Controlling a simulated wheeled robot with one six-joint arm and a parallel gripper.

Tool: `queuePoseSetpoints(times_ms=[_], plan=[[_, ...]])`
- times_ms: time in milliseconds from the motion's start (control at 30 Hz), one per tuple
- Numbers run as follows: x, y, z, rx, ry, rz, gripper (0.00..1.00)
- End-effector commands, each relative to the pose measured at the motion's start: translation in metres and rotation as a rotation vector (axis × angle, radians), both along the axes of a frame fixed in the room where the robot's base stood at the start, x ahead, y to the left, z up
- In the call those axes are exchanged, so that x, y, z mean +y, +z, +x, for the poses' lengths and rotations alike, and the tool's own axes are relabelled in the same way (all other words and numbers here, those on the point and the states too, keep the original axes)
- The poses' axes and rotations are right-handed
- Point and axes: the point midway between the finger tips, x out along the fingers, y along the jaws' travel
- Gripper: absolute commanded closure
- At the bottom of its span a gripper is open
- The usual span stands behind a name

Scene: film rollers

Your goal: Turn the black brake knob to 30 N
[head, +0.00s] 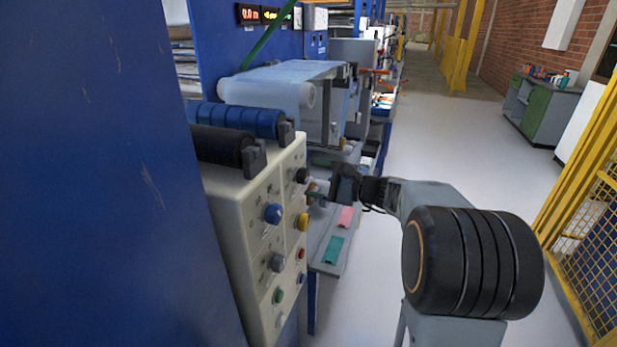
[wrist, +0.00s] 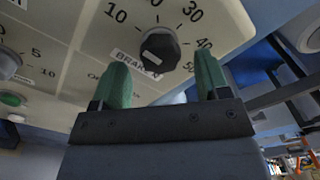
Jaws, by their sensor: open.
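The black brake knob (wrist: 162,50) is on the cream panel, beside a partly covered BRAKE N label and a dial scale. The numbers 10, 30, 40 and 50 can be read around it. A pale mark shows on the knob's left side; I cannot tell its exact reading. My gripper (wrist: 162,66) is open, with green fingertips either side of the knob's line and a gap to each side. The knob appears just beyond the tips, not gripped. In the head view the knob (head: 302,175) is at the panel's upper right, with my gripper (head: 317,189) close to it.
The panel (head: 247,205) carries other knobs and buttons, including a blue knob (head: 273,213), a yellow one (head: 302,221) and a grey one (head: 278,262). Black and blue rollers (head: 238,119) lie above. A blue wall (head: 90,180) fills the left. Open floor (head: 440,150) lies right.

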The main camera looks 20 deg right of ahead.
Motion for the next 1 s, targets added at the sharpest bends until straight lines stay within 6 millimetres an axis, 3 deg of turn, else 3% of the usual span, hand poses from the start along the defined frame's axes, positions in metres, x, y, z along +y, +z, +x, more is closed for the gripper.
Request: queuePoseSetpoints(times_ms=[233, 600, 1000], plan=[[0.017, 0.000, 0.012, 0.000, 0.001, -0.001, 0.31], [0.019, 0.000, 0.014, 0.000, -0.001, -0.001, 0.31], [0.019, 0.000, 0.014, 0.001, 0.000, -0.001, 0.68]])
